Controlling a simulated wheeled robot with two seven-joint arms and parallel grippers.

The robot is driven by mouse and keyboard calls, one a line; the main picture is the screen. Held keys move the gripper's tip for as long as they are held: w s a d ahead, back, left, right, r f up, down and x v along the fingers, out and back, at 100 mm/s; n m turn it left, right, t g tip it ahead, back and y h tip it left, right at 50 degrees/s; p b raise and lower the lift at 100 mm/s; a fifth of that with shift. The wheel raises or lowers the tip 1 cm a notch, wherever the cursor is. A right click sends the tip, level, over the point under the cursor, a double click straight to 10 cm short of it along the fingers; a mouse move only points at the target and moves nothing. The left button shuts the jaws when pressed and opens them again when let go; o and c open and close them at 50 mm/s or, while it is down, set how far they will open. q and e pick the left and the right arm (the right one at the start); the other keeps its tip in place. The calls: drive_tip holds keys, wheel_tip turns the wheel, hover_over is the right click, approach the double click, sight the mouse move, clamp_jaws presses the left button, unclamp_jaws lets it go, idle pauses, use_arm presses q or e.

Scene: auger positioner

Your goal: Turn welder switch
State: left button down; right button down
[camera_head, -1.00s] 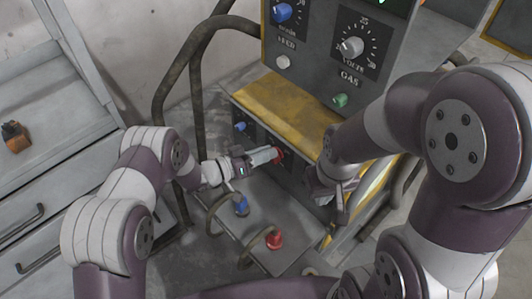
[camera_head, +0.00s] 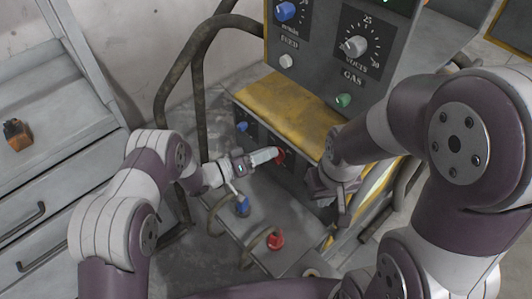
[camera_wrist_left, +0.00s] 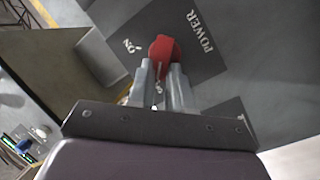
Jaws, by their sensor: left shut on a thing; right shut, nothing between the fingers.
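The red welder switch (camera_wrist_left: 163,48) sits on a dark plate marked "POWER" and "ON" in the left wrist view. In the head view the red switch (camera_head: 281,156) shows at the tip of my left gripper (camera_head: 275,154), on the lower front of the welder. My left gripper, also in the left wrist view (camera_wrist_left: 161,75), is shut on the switch, one finger on each side. The switch's far part rises above the fingertips. My right gripper (camera_head: 342,215) is shut and empty, pointing down in front of the welder's right side.
The welder's upper panel (camera_head: 325,60) carries dials and a green gas knob (camera_head: 343,100). A yellow ledge (camera_head: 285,112) lies below it. Blue (camera_head: 242,206) and red (camera_head: 275,239) cable plugs stand in front. A grey drawer cabinet (camera_head: 50,170) is on the left.

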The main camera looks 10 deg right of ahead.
use_arm(q)
drive_tip(key=c, duration=1.1)
unclamp_jaws()
drive_tip(key=shift+o, duration=0.2)
drive_tip(key=p+v, duration=0.1)
drive_tip(key=v, duration=1.1)
drive_tip(key=shift+a+p, duration=0.4)
